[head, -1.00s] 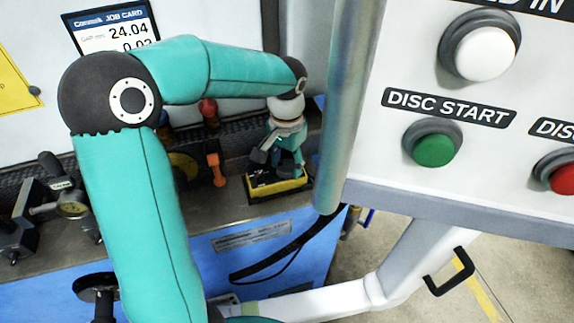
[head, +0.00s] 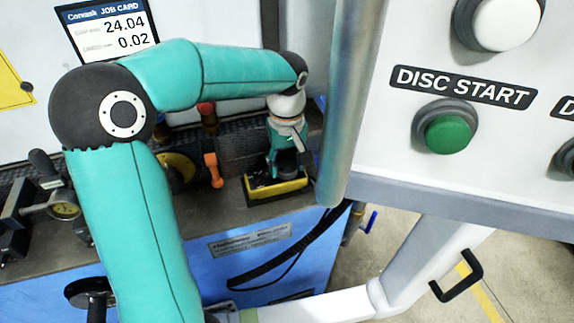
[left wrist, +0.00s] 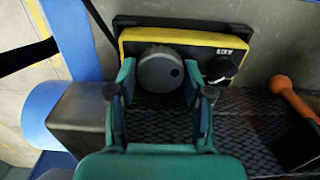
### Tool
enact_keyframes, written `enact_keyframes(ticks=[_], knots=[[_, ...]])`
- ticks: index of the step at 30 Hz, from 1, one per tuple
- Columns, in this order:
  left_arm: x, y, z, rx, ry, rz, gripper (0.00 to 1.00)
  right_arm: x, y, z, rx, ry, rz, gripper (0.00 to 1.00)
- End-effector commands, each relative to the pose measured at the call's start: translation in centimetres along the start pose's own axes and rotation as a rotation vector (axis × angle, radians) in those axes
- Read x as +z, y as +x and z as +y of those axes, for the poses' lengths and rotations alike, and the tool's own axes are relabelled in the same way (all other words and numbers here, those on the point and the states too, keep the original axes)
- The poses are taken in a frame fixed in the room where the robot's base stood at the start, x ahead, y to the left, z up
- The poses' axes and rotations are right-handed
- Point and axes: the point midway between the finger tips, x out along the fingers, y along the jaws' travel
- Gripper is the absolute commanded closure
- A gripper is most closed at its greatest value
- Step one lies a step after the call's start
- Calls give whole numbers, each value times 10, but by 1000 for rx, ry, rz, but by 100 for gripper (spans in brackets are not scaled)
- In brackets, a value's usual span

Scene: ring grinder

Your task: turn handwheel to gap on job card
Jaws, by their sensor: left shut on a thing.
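The job card (head: 108,28) is at the upper left of the head view and reads 24.04 above 0.02. The grey round handwheel (left wrist: 160,70) sits on a yellow-edged control box (left wrist: 215,42), beside a small black selector knob (left wrist: 222,68). The box also shows in the head view (head: 262,190) on the machine ledge. My left gripper (left wrist: 159,80) reaches down over the box, with one finger on each side of the handwheel, shut on it. In the head view the gripper (head: 285,165) covers the wheel. My right gripper is out of view.
A metal post (head: 345,110) stands close right of my left wrist. Right of it is a panel with a green DISC START button (head: 447,134). An orange-handled lever (head: 214,170) stands left of the box. A dial gauge (head: 64,208) is at the far left.

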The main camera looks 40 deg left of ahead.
Motion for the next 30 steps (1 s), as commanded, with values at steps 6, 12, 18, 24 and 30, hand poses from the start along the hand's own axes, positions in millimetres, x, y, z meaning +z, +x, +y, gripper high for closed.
enact_keyframes(ticks=[6,12,18,24,30], knots=[[0,0,0,2,-202,1,85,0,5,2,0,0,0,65],[0,0,0,1,-357,1,85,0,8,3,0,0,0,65],[0,0,0,1,-463,1,85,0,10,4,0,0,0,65],[0,0,0,1,-517,1,85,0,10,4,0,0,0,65],[0,-1,0,2,-532,1,85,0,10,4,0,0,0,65]])
